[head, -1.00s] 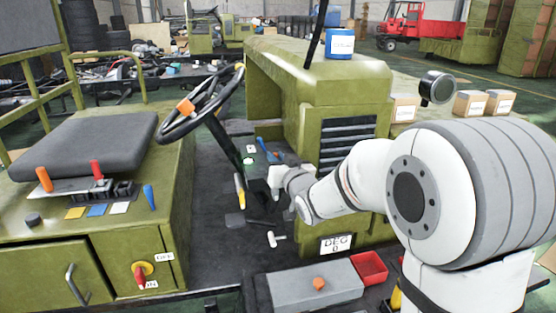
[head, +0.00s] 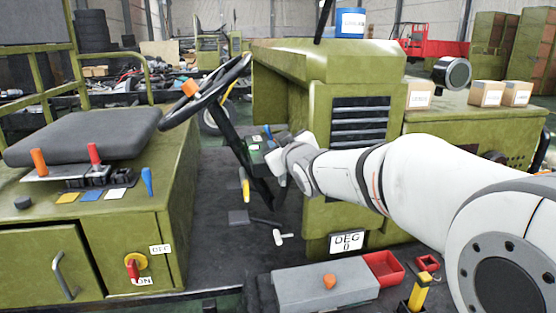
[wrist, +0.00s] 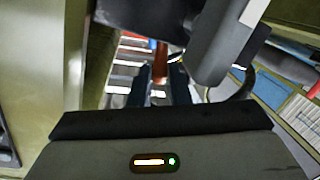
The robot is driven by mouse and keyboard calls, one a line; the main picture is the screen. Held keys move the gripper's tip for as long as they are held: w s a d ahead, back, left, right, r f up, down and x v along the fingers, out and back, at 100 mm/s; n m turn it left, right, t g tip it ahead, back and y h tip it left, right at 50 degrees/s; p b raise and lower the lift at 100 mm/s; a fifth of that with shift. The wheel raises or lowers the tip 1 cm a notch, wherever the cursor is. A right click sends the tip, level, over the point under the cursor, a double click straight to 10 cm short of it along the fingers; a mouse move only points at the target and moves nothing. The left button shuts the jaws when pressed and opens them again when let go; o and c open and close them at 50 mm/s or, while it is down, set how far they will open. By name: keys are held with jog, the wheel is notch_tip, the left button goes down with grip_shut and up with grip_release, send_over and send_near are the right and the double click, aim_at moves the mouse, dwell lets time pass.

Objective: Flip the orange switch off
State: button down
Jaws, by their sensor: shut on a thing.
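My gripper (wrist: 162,90) is shut on a narrow orange-brown piece (wrist: 160,62), which looks like the orange switch. It stands between the two dark fingers in the wrist view, its upper end partly hidden behind dark parts. In the head view my gripper (head: 277,165) is at the small panel (head: 255,143) behind the steering wheel. My own wrist hides the switch there, so its on or off position cannot be told.
The steering wheel (head: 207,95) and its dark column (head: 243,150) stand just left of my gripper. A blue lever (head: 268,131) is on the panel. The green hood (head: 350,75) rises to the right. A grey box (head: 300,288) and red tray (head: 384,268) lie in front.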

jog(key=shift+s+a+f+n+b, duration=0.1)
jog(key=shift+a+f+n+b, duration=0.15)
jog(key=shift+n+b, duration=1)
jog(key=shift+r+m+b, duration=0.15)
jog(key=shift+m+b, duration=0.1)
jog(key=shift+b, duration=0.15)
jog(key=shift+a, duration=0.1)
jog(key=c, duration=1.6)
grip_release()
jog(key=v, duration=0.8)
jog(key=shift+r, duration=0.1)
jog(key=shift+a, duration=0.1)
